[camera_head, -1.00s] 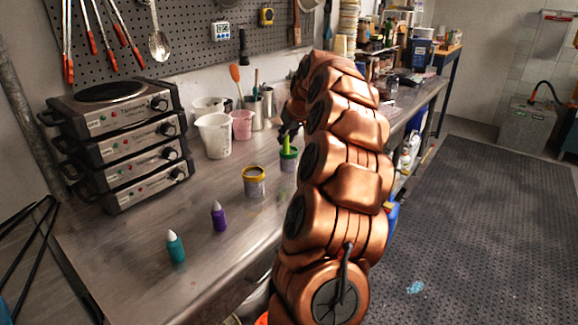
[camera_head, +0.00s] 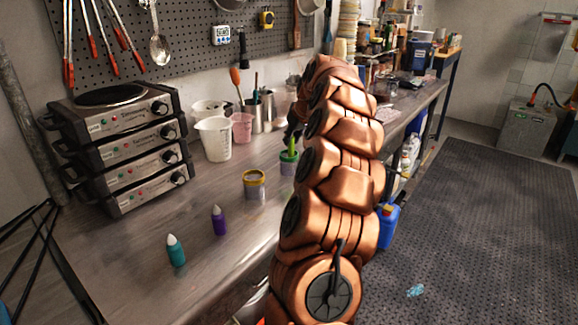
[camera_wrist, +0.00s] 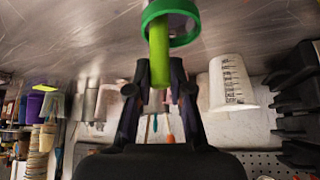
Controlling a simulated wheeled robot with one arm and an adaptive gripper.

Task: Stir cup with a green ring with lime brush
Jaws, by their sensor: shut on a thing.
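The cup with a green ring (camera_head: 288,163) stands on the steel bench beside my arm. Its green ring (camera_wrist: 187,40) shows at the top of the wrist view. My gripper (camera_wrist: 160,78) is shut on the lime brush (camera_wrist: 159,52), above the cup. The brush points down into the ring's opening, and its lower end is hidden. In the head view the lime brush (camera_head: 292,146) stands nearly upright at the cup's mouth. A similar cup with a yellow ring (camera_head: 254,185) stands nearer, to the left.
A purple bottle (camera_head: 219,220) and a teal bottle (camera_head: 175,251) stand at the front. A white measuring jug (camera_head: 215,139), a pink cup (camera_head: 242,127) and metal canisters stand behind the cups. Stacked hot plates (camera_head: 120,145) fill the left. Bench between them is clear.

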